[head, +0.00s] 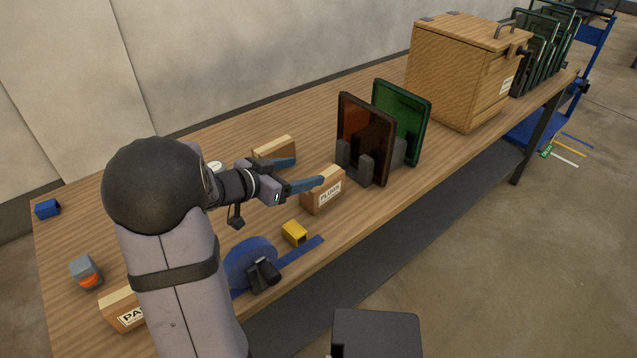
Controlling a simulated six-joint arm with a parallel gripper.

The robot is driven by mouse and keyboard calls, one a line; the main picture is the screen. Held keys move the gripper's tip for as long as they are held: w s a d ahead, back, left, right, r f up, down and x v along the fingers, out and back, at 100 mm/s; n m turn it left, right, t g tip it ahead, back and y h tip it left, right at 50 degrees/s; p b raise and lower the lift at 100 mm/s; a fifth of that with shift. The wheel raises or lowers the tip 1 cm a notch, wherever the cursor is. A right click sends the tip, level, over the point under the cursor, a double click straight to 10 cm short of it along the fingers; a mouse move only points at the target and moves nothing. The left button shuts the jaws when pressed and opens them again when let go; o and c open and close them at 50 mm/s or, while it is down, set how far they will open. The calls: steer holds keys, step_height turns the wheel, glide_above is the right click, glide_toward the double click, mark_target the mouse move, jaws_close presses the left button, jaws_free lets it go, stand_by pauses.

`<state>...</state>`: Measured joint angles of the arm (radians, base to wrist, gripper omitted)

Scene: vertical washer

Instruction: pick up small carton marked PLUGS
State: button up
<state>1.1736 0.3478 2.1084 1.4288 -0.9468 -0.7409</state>
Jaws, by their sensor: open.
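The small carton marked PLUGS (323,193) sits upright on the wooden table, right of the middle of the arm's reach, with its label facing the front edge. My gripper (309,172) is open, with its two blue fingers pointing right. The nearer finger's tip is at the carton's top left in the picture; I cannot tell whether it touches. The farther finger lies in front of another carton (272,146) behind. Nothing is between the fingers.
A brown panel (366,135) and a green panel (404,115) stand in dark holders just right of the carton. A yellow block (294,232) and a blue round object (249,262) lie near the front edge. A wooden box (455,75) stands farther right.

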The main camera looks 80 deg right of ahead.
mark_target(306, 197)
steer(key=f, duration=0.2)
steer(key=f+b, duration=0.1)
steer(key=f, duration=0.5)
steer(key=shift+s+a, duration=0.1)
steer(key=shift+s, duration=0.3)
steer(key=shift+s+d+f, duration=0.3)
steer(key=shift+s+d, duration=0.05)
steer(key=shift+d, duration=0.1)
steer(key=shift+x, duration=3.1)
steer(key=c, duration=1.3)
